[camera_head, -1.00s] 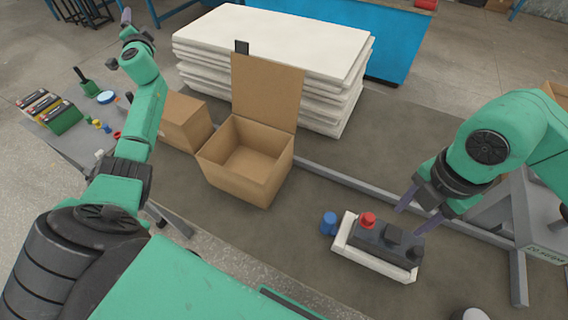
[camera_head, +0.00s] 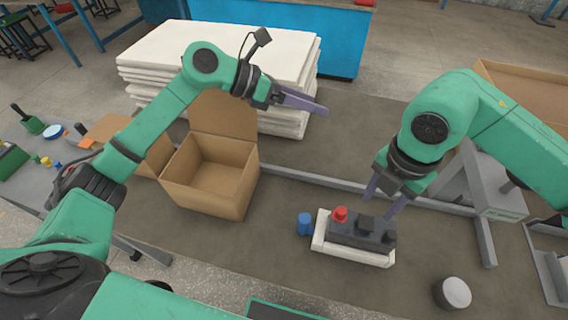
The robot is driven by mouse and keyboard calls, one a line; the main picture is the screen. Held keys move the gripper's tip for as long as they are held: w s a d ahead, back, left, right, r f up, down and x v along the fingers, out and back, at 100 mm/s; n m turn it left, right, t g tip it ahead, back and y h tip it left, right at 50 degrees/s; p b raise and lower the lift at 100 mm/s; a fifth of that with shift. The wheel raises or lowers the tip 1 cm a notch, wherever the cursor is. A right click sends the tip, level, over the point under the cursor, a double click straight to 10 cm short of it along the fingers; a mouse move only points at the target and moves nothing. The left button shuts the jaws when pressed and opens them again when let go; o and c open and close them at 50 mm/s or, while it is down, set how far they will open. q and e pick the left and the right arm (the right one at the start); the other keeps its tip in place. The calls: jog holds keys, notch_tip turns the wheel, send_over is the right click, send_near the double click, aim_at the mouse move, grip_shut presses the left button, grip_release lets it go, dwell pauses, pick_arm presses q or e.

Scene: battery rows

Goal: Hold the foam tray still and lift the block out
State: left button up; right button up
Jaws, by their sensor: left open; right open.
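A dark grey block (camera_head: 346,231) with a red knob (camera_head: 340,214) and dark raised parts on top sits in a white foam tray (camera_head: 350,255) on the dark table. My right gripper (camera_head: 381,205) is open and empty, pointing down just above and behind the right part of the block. I cannot tell whether its fingers touch the block. My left gripper (camera_head: 321,109) is open and empty, raised in front of the white stack, well behind the tray and apart from it. Its finger gap is seen nearly edge-on.
A blue cylinder (camera_head: 304,223) stands just left of the tray. A grey-white cylinder (camera_head: 453,292) is at front right. An open cardboard box (camera_head: 208,188) stands to the left, white slabs (camera_head: 222,49) behind. A grey rail (camera_head: 316,181) crosses the table behind the tray.

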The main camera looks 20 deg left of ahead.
pick_arm(q)
jog(key=s+d+f+m+g+y, duration=0.1)
jog(key=s+f+m+g+y, duration=0.3)
jog(key=s+f+m, duration=0.4)
jog(key=m+g+y, duration=0.1)
jog(key=m+y, duration=0.1)
jog(key=y, duration=0.1)
send_near(303, 217)
jog(key=x, duration=1.2)
jog(key=shift+a, duration=0.1)
grip_shut()
jog(key=shift+g, duration=0.3)
